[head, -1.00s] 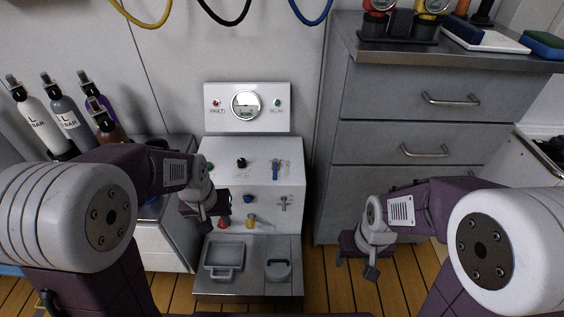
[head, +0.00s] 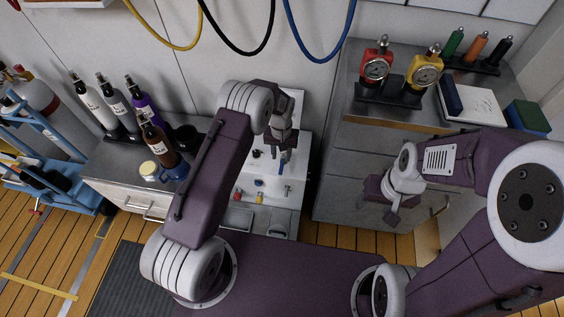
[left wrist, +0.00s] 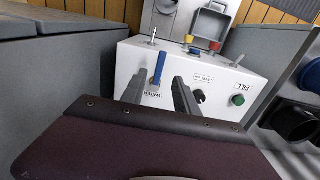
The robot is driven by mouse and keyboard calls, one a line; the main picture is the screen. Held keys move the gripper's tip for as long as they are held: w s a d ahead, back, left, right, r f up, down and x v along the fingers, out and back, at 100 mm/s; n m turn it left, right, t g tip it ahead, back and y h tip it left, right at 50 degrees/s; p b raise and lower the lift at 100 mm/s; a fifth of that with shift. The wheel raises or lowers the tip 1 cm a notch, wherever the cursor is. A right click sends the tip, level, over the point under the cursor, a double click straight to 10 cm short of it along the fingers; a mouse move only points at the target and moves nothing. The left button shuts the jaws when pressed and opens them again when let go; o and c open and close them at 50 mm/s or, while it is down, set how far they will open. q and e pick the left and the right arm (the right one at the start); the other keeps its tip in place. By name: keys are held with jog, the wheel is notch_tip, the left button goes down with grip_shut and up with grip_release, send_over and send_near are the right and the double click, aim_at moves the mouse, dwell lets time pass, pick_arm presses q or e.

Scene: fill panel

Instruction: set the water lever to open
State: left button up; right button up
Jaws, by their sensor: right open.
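The water lever (head: 281,169) is a blue handle on the white fill panel (head: 299,150), below my left gripper in the head view. In the left wrist view the panel appears turned over, and the blue lever (left wrist: 158,68) stands by the WATER label (left wrist: 152,94). My left gripper (head: 284,152) is open above the panel. Its two fingers appear on either side of the lever in the wrist view; I cannot tell whether they touch it. My right gripper (head: 390,212) is open and empty, in front of the grey drawers. My left arm hides part of the panel.
Next to the lever are a black knob (left wrist: 198,96) and a green button (left wrist: 238,99). Red and yellow knobs (head: 259,198) sit lower on the panel. A grey drawer cabinet (head: 350,160) stands right. Bottles (head: 157,135) stand on the left counter.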

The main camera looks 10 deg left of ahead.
aim_at(281, 168)
pick_arm(q)
notch_tip(281, 168, down, 8)
jog(key=shift+r+b, duration=0.15)
jog(key=shift+b, duration=0.8)
grip_shut()
jog(key=shift+a, duration=0.1)
dwell(0.5)
